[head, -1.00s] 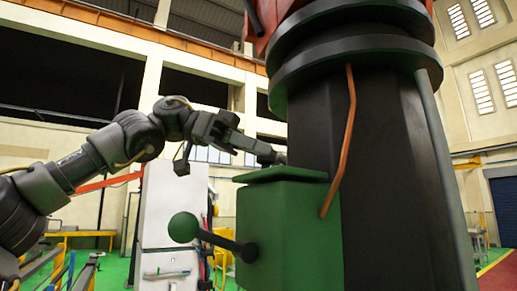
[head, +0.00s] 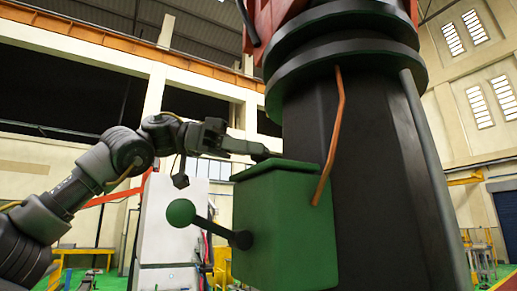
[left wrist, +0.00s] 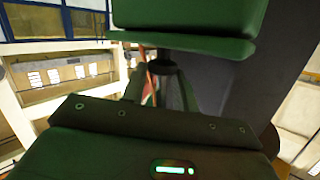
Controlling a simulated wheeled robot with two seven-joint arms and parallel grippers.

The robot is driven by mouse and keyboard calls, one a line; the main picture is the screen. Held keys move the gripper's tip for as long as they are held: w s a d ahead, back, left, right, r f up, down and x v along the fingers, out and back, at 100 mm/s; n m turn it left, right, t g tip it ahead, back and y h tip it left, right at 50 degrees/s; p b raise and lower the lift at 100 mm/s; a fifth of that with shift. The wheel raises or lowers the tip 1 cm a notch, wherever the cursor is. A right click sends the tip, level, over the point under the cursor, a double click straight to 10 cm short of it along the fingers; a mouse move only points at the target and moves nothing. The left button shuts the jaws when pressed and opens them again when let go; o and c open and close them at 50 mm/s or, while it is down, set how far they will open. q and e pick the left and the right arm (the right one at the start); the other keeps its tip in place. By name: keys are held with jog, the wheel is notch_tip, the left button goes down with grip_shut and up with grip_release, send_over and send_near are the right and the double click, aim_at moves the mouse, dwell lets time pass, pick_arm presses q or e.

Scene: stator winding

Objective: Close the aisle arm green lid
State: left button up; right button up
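The green box (head: 283,225) is fixed to the front of the dark column. Its flat green lid (head: 275,170) lies across the top, apparently down or nearly so; I cannot tell if a small gap remains. My left gripper (head: 268,153) is just above the lid's rear edge, pointing right; contact cannot be told. In the left wrist view the lid (left wrist: 185,42) and box (left wrist: 190,12) are at the top, upside down, and the left fingers (left wrist: 163,68) converge at their tips with nothing seen between them. My right gripper is out of view.
The thick dark column (head: 375,190) stands right behind the box, with an orange pipe (head: 329,140) running down to it. A lever with a green ball (head: 181,212) sticks out left of the box. A white cabinet (head: 168,225) stands behind.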

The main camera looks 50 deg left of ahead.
pick_arm(q)
jog(key=o, duration=0.4)
jog(key=shift+w+a+f, duration=0.1)
jog(key=shift+a+f, duration=0.15)
jog(key=shift+f, duration=0.4)
jog(key=shift+o, duration=0.2)
jog(key=shift+a+r, duration=0.1)
jog(key=shift+a, duration=0.05)
jog(key=shift+s+r, duration=0.15)
jog(key=shift+s, duration=0.05)
jog(key=shift+s+a+r, duration=0.15)
jog(key=shift+s, duration=0.1)
jog(key=v, duration=1)
jog(key=shift+w+a+b, duration=0.2)
jog(key=shift+b, duration=0.25)
jog(key=shift+a, duration=0.1)
